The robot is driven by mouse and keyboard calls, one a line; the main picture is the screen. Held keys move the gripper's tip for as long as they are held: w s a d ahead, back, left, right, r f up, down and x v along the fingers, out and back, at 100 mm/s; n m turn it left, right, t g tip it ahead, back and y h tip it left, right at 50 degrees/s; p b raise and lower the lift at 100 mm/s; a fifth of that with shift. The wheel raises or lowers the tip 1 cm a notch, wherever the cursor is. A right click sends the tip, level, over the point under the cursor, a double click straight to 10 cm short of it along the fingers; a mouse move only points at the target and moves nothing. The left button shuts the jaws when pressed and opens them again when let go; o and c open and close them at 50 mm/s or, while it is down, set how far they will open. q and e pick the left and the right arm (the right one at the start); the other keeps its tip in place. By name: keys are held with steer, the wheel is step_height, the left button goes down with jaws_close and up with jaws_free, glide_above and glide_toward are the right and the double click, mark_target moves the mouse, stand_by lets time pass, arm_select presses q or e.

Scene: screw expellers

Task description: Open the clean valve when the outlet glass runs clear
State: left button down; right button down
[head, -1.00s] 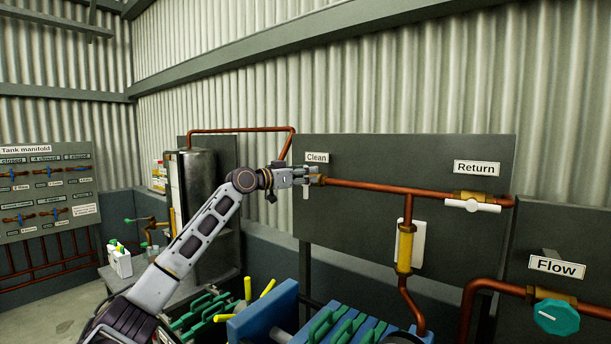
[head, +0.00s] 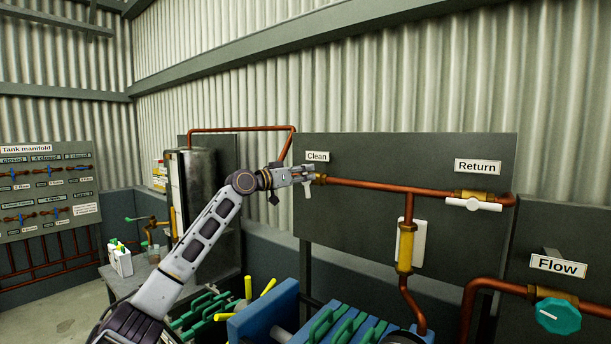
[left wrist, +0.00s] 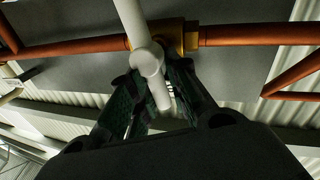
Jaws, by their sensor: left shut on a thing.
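The clean valve has a white lever (head: 308,189) that hangs down below the "Clean" label (head: 317,156) on the dark panel. My left gripper (head: 303,173) is at this valve and hides much of it. In the left wrist view, the fingers of my left gripper (left wrist: 152,88) are closed around the white lever (left wrist: 150,62), in front of the brass valve body (left wrist: 178,36). The outlet glass (head: 405,248) is a vertical tube in front of a white plate and looks amber-yellow. My right gripper is not in view.
The return valve (head: 473,205) has a white lever lying along its pipe. A green flow knob (head: 557,316) is at the lower right. A steel tank (head: 192,195) stands behind my left arm. Blue and green machinery (head: 345,325) fills the lower middle.

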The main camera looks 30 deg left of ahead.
arm_select(q)
steer(key=shift+a+f+n+t, duration=0.1)
steer(key=shift+f+n+t, duration=0.05)
steer(key=shift+n, duration=0.45)
steer(key=shift+a+f+n+t, duration=0.1)
steer(key=shift+n+t, duration=0.05)
steer(key=shift+n, duration=0.45)
steer(key=n+t+y+p, duration=0.1)
steer(key=n+p, duration=0.2)
steer(key=n, duration=0.2)
steer(key=a+f+n+t+y+p, duration=0.1)
steer(key=n+y+p, duration=0.1)
steer(key=n, duration=0.4)
steer(key=f+n+t+y+p, duration=0.1)
steer(key=n+p, duration=0.3)
steer(key=n, duration=0.2)
steer(key=shift+a+f+y, duration=0.1)
steer(key=shift+a+y, duration=0.2)
steer(key=shift+a, duration=0.1)
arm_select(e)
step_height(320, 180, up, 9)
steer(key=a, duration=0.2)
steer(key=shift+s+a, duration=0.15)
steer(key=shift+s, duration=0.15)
